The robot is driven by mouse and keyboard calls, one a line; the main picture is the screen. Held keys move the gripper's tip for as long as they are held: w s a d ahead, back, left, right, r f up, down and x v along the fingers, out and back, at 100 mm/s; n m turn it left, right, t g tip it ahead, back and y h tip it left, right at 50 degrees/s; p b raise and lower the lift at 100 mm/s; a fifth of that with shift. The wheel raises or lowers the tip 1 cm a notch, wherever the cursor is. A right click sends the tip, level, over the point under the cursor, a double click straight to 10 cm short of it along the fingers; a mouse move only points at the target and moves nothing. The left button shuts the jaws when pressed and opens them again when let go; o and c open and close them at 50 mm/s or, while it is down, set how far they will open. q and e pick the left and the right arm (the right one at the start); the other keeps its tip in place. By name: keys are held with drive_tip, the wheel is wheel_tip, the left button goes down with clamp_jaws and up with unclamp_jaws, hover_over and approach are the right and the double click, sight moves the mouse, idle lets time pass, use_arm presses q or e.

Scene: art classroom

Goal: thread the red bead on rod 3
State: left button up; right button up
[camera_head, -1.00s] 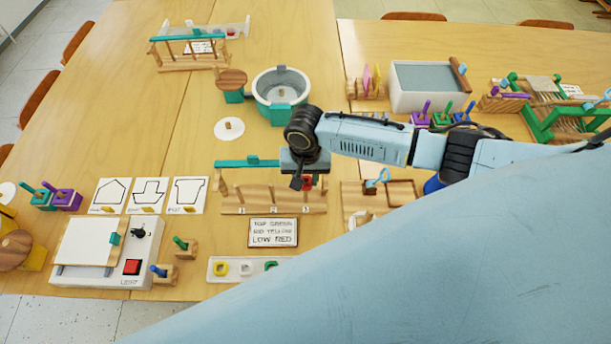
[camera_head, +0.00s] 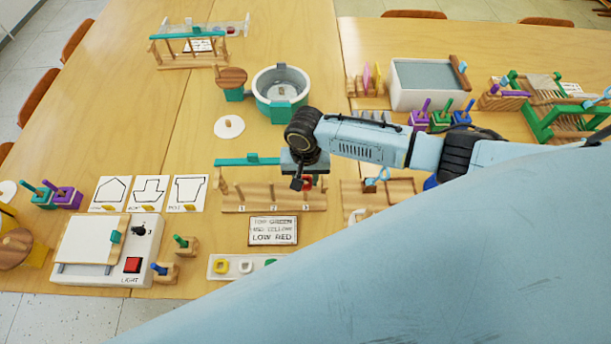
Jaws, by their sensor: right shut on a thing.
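The red bead (camera_head: 309,181) is at my right gripper's fingertips, partly hidden by the dark fingers. My right gripper (camera_head: 300,184) is shut on it and points down over the right end of the wooden rod rack (camera_head: 262,197). The rack's base carries the labels 1, 2 and 3. The bead is in line with the label 3 position (camera_head: 306,208). Rod 3 is hidden behind the gripper and bead, so I cannot tell whether the bead is around it or above it. My left gripper is not in view.
A white tray (camera_head: 211,268) with yellow, white and green beads lies nearer. A light box (camera_head: 147,262) stands left. My own arm link covers the lower right.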

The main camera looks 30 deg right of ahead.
drive_tip(key=o, duration=1)
wheel_tip(320, 180, up, 13)
drive_tip(key=shift+r+p, duration=0.2)
drive_tip(key=shift+p, duration=0.55)
